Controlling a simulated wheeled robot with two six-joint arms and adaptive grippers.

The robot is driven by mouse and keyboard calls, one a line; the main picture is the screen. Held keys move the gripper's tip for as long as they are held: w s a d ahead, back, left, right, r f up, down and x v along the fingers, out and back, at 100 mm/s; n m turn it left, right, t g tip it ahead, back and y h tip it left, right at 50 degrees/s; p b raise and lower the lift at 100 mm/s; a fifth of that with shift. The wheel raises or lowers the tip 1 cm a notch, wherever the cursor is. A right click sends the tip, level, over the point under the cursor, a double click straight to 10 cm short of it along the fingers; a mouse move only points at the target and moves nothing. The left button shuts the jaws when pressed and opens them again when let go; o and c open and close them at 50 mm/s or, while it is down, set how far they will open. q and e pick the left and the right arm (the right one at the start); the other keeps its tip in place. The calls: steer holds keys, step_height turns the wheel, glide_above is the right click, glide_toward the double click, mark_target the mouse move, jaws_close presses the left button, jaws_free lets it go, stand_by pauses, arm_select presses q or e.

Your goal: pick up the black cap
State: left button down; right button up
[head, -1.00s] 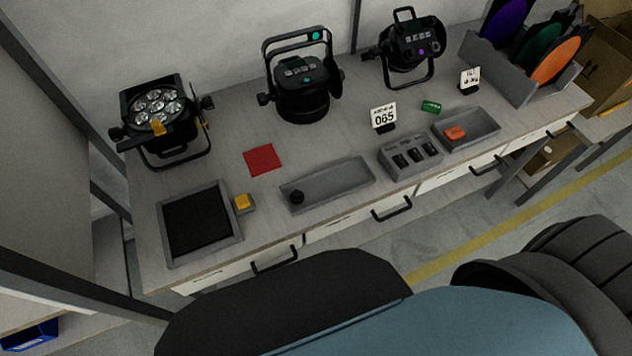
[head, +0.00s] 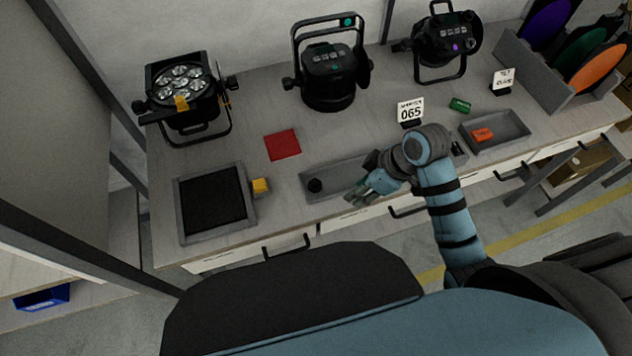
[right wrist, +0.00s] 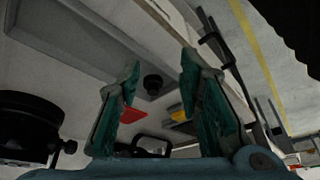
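The black cap (head: 315,185) sits in the left end of a shallow grey tray (head: 336,174) on the bench. It also shows in the right wrist view (right wrist: 153,84), beyond and between the fingertips. My right gripper (head: 358,196) is over the tray's front edge, to the right of the cap and apart from it. In the right wrist view its two green-padded fingers (right wrist: 160,85) are spread wide with nothing between them. My left gripper is not in view.
Stage lights (head: 331,80) stand along the back. A card reading 065 (head: 410,111) stands behind my right arm.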

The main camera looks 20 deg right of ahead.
mark_target(316, 181)
steer(key=w+r+n+y, duration=0.2)
steer(key=w+r+n, duration=0.2)
steer(key=w+r, duration=0.2)
steer(key=x, duration=0.4)
steer(key=b+x, duration=0.1)
steer(key=x, duration=0.4)
steer(key=a+b+x, duration=0.1)
steer(key=x, duration=0.4)
steer(key=shift+s+a+r, duration=0.1)
steer(key=shift+s, duration=0.3)
steer(key=c, duration=0.4)
